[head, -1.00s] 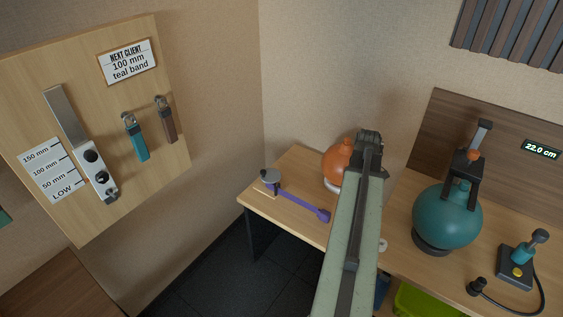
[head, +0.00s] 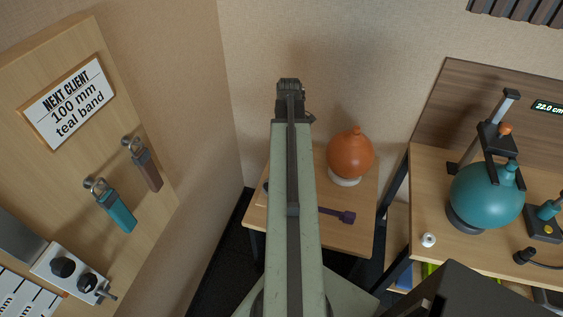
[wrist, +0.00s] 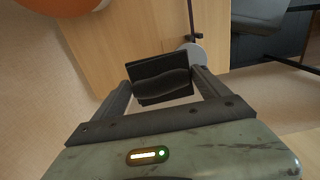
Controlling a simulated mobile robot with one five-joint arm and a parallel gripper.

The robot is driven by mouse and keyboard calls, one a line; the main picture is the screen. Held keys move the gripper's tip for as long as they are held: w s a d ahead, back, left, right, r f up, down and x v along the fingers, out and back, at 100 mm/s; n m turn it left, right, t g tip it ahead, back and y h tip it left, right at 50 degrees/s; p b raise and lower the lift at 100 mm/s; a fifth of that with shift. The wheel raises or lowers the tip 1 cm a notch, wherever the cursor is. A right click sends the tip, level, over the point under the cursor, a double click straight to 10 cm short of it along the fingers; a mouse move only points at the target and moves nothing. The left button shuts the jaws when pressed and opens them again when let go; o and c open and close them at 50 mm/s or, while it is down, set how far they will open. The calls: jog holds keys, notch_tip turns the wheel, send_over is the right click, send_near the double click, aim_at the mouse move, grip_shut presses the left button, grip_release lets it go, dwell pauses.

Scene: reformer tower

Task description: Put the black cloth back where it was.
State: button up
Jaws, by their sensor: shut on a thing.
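The black cloth (wrist: 160,76) is between the two fingers of my gripper (wrist: 163,88) in the wrist view. It looks like a dark folded piece with a bulge across its middle. My gripper is shut on it and holds it over a small wooden table (wrist: 110,45); the height above the top is hard to judge. In the head view my green arm stretches across the middle, and the gripper and cloth are hidden behind it.
The small table (head: 343,225) carries an orange ball (head: 350,155) on a white ring and a purple-handled tool (head: 337,215). A desk at right holds a teal ball (head: 486,195) under a black frame. A board (head: 90,135) with hanging bands stands at left.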

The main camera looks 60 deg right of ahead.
jog(key=shift+w+a, duration=0.15)
jog(key=shift+w, duration=0.1)
jog(key=w+d+f+b, duration=0.4)
jog(key=d+f+b, duration=0.6)
jog(key=f+b, duration=0.1)
jog(key=shift+g, duration=0.3)
jog(key=f+b, duration=0.9)
jog(key=shift+s+d+f+b, duration=0.1)
jog(key=shift+s+f+b, duration=0.2)
jog(key=shift+f+b, duration=0.1)
jog(key=shift+r, duration=0.25)
jog(key=shift+f, duration=0.15)
jog(key=o, duration=1.6)
